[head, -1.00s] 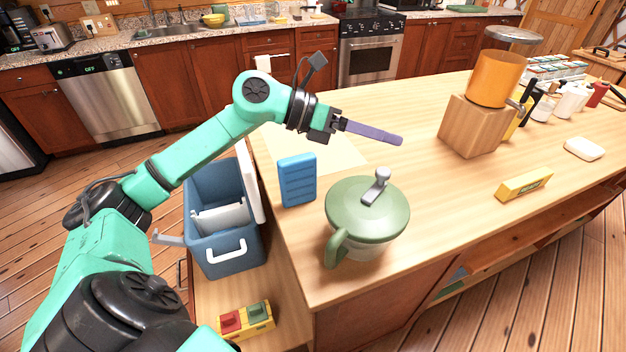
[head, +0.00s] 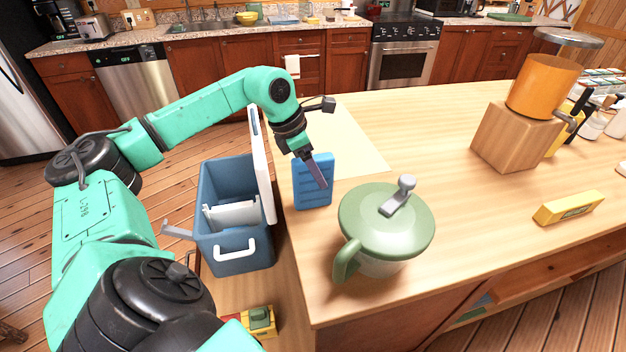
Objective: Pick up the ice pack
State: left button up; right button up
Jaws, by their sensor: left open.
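The ice pack (head: 313,193) is a blue ribbed slab standing upright near the left edge of the wooden counter. My left gripper (head: 320,183) points down in front of its upper part as seen from the head. Its purple-grey finger overlaps the pack in the picture. The gripper is open, and I cannot tell whether it touches the pack. The far finger is hidden. My right gripper is not in view.
A green-lidded pot (head: 384,228) stands close to the right of the pack. An open blue cooler (head: 236,259) is left of the counter, its white lid (head: 262,165) raised beside the counter edge. A wooden block with an orange drum (head: 541,88) is farther right.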

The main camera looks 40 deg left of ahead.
pick_arm(q)
jog(key=shift+x, duration=0.9)
jog(key=shift+r, duration=0.15)
grip_shut()
